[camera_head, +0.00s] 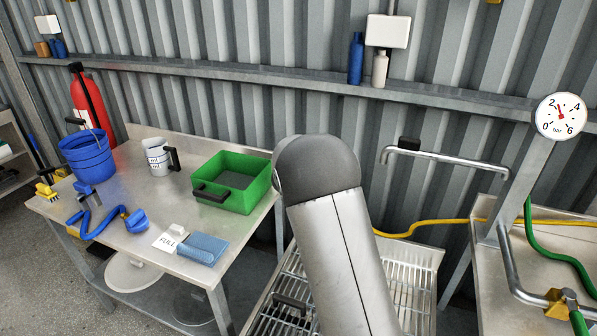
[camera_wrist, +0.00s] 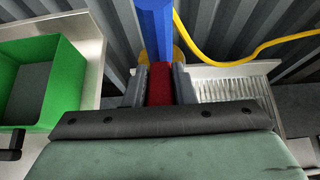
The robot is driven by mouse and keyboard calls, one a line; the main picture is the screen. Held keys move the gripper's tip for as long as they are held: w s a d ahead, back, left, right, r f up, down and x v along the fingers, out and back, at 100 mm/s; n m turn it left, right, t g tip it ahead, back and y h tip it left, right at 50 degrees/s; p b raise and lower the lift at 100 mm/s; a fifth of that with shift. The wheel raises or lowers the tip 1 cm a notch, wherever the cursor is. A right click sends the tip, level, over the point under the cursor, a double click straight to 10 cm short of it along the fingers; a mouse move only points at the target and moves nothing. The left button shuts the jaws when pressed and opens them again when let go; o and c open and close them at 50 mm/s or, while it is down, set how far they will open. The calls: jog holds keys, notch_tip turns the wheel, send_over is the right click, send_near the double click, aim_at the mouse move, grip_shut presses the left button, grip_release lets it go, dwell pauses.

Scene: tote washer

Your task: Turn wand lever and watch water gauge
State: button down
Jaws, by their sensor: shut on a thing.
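In the wrist view my gripper (camera_wrist: 159,88) is shut on a red part (camera_wrist: 160,82), which looks like the wand lever. A blue upright piece (camera_wrist: 154,28) rises just behind it, with yellow showing on either side of its base. How the red part joins the blue piece is hidden. In the head view my arm hides the gripper and the lever. The round white water gauge (camera_head: 560,117), marked 0 to 6 bar, is at the upper right. Its red needle points up, slightly left, a little past 2.
A steel table (camera_head: 140,238) at left holds a green tote (camera_head: 232,182), a blue bucket (camera_head: 86,155), a white jug (camera_head: 158,158) and a blue curved tool (camera_head: 100,222). A slatted rack (camera_head: 405,285) lies under my arm. A yellow hose (camera_head: 415,226) runs along the wall.

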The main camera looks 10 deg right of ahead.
jog(key=shift+s+d, duration=0.1)
jog(key=shift+d, duration=0.05)
jog(key=c, duration=1.2)
grip_release()
jog(key=shift+s+a+r, duration=0.25)
jog(key=shift+a, duration=0.05)
jog(key=b+v, duration=0.2)
jog(key=v, duration=1.4)
jog(key=shift+s+r, duration=0.15)
